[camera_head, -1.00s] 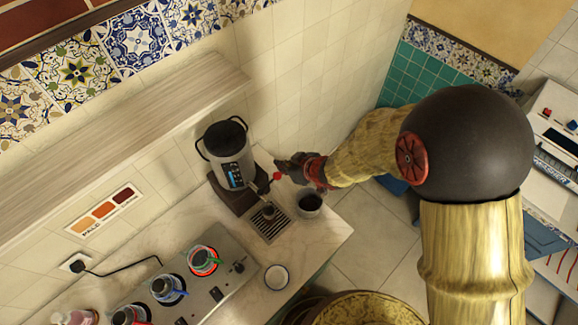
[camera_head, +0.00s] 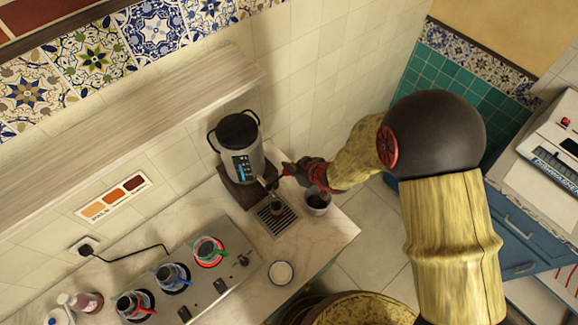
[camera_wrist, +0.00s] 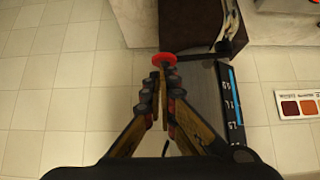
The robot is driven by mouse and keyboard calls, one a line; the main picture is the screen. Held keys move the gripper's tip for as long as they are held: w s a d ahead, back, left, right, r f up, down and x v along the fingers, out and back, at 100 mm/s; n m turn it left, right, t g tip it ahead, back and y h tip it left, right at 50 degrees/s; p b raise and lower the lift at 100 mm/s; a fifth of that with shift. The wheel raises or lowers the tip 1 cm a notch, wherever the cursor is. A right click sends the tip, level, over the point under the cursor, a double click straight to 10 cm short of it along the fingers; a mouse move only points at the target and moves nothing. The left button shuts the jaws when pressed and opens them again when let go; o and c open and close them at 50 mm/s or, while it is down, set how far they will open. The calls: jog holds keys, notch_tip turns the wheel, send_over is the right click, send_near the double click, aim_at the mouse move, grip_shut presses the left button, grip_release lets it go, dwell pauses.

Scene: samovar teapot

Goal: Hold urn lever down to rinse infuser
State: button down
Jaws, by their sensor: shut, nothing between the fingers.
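The grey urn (camera_head: 240,152) with a dark lid and side handles stands on a dark base against the tiled wall. Its lever ends in a round red knob (camera_wrist: 164,60), seen in the wrist view just beyond my fingertips. My gripper (camera_head: 286,169) is shut and empty at the urn's right front, at the lever; it also shows in the wrist view (camera_wrist: 161,78). I cannot tell whether the tips touch the knob. A small dark object, perhaps the infuser (camera_head: 277,208), sits on the drip grate (camera_head: 284,223) under the spout.
A dark cup (camera_head: 317,205) stands right of the grate, close under my arm. A white cup (camera_head: 281,272) is nearer the front. A hob (camera_head: 194,275) with several small pots fills the counter's left. A shelf (camera_head: 130,125) runs along the wall.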

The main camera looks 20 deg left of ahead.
jog(key=f, duration=0.1)
jog(key=f+b, duration=0.1)
jog(key=f, duration=0.1)
jog(key=shift+w+d, duration=0.25)
jog(key=shift+w, duration=0.15)
dwell(1.8)
jog(key=shift+r+p, duration=0.5)
jog(key=shift+r, duration=0.35)
